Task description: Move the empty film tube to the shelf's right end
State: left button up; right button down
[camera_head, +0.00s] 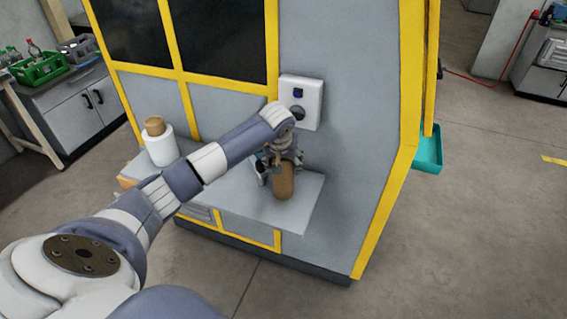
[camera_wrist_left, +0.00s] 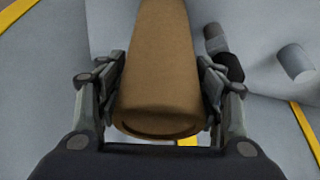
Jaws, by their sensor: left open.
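The empty film tube (camera_head: 284,182) is a plain brown cylinder, standing upright on the right part of the grey shelf (camera_head: 306,207) at the machine's front. My left gripper (camera_head: 272,163) is at the tube, with the arm coming in from the left. In the left wrist view the tube (camera_wrist_left: 158,65) lies between the two fingers of the left gripper (camera_wrist_left: 160,92). The fingers are open, one on each side of it, and whether either touches it is hard to tell. My right gripper is not in view.
A white film roll (camera_head: 160,147) with a brown core stands at the shelf's left end. A teal tray (camera_head: 429,153) sticks out at the machine's right side.

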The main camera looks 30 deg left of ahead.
pick_arm(q)
jog(key=shift+r, duration=0.4)
jog(key=b+v, duration=0.1)
jog(key=v, duration=1)
jog(key=shift+r+b, duration=0.25)
jog(key=shift+b, duration=0.15)
jog(key=shift+s, duration=0.15)
